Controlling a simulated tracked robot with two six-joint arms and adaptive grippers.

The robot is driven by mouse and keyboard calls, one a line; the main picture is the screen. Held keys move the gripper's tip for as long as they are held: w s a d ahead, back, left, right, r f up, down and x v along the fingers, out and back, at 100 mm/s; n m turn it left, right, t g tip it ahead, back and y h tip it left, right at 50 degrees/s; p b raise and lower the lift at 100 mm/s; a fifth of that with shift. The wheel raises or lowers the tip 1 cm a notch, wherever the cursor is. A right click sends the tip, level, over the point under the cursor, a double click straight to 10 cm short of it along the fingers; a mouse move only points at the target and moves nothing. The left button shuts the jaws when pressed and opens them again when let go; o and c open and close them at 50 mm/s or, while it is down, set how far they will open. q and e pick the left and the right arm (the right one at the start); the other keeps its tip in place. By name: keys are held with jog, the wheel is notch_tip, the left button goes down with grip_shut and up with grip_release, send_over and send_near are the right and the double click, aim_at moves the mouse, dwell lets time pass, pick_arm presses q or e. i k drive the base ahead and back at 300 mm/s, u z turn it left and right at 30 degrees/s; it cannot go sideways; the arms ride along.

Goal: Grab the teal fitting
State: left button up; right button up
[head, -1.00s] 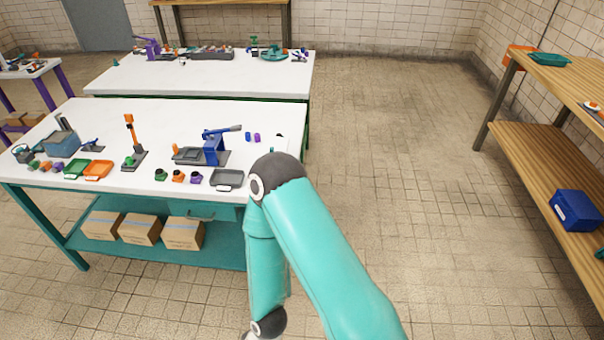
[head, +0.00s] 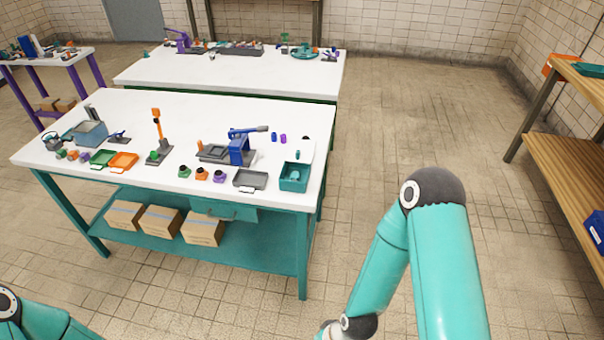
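A small teal piece (head: 298,155) lies at the right end of the near white table (head: 120,105), just behind a teal bin (head: 294,184). It may be the teal fitting, but it is too small to be sure. Something lighter teal shows inside the bin, its shape unclear. A small green fitting (head: 184,171) stands near the front edge, beside an orange one (head: 202,173) and a purple one (head: 219,176). Only links of my two arms show, at the lower left and lower right, in front of the table. Neither gripper is in view.
A grey tray (head: 250,180) lies left of the teal bin. A blue press-like tool (head: 239,149) and an orange upright stand (head: 157,125) rise from the table. Cardboard boxes (head: 162,222) sit on the lower shelf. A wooden shelf (head: 565,160) stands right; open floor lies between.

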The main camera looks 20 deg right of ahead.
aim_at(294, 176)
jog(key=i, duration=0.9)
